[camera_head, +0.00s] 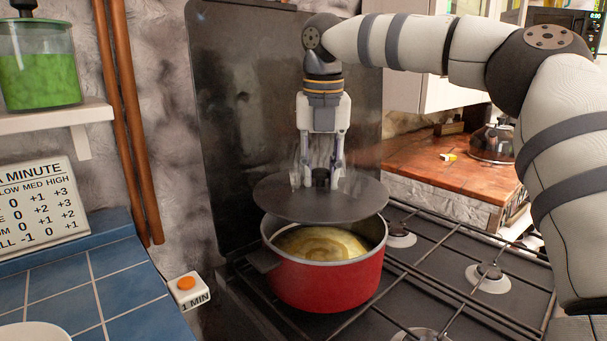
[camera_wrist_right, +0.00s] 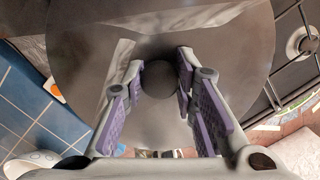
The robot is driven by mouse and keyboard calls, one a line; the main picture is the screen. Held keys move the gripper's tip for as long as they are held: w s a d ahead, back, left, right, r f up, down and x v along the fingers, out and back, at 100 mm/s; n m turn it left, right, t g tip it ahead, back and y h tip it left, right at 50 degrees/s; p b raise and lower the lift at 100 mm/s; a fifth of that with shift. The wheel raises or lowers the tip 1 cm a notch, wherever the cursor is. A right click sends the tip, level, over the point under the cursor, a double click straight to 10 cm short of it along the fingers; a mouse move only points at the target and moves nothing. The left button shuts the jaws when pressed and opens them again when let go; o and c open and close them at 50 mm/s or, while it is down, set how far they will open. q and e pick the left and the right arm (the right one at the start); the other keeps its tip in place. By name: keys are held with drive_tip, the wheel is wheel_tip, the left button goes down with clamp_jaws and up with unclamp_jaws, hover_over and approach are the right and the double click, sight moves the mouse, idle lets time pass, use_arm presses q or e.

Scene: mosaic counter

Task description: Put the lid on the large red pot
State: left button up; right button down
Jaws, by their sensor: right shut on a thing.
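The large red pot (camera_head: 325,285) stands on the stove grate in the head view, with yellowish contents showing inside. The dark round lid (camera_head: 320,205) is held above the pot, roughly level, and covers the back of its opening from this view. My right gripper (camera_head: 320,178) is shut on the lid's black knob and points straight down. In the right wrist view the lid (camera_wrist_right: 75,50) fills most of the picture, with the round knob (camera_wrist_right: 160,78) between the fingers of my right gripper (camera_wrist_right: 163,88). The front of the pot's opening stays visible below the lid. My left gripper is not in view.
The black stove grate (camera_head: 440,270) with burners extends to the right. A dark panel (camera_head: 235,110) stands behind the pot. A blue tiled counter (camera_head: 110,275) and a small 1 MIN button box (camera_head: 188,290) are at left.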

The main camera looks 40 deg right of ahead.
sight(325, 188)
drive_tip(key=shift+s+d, duration=0.1)
drive_tip(key=shift+d, duration=0.4)
drive_tip(key=shift+f, duration=0.2)
drive_tip(key=shift+a+f, duration=0.1)
drive_tip(key=shift+f, duration=2.6)
drive_tip(key=shift+f, duration=0.1)
drive_tip(key=shift+f, duration=0.3)
drive_tip(key=shift+f, duration=0.1)
drive_tip(key=c, duration=1.2)
unclamp_jaws()
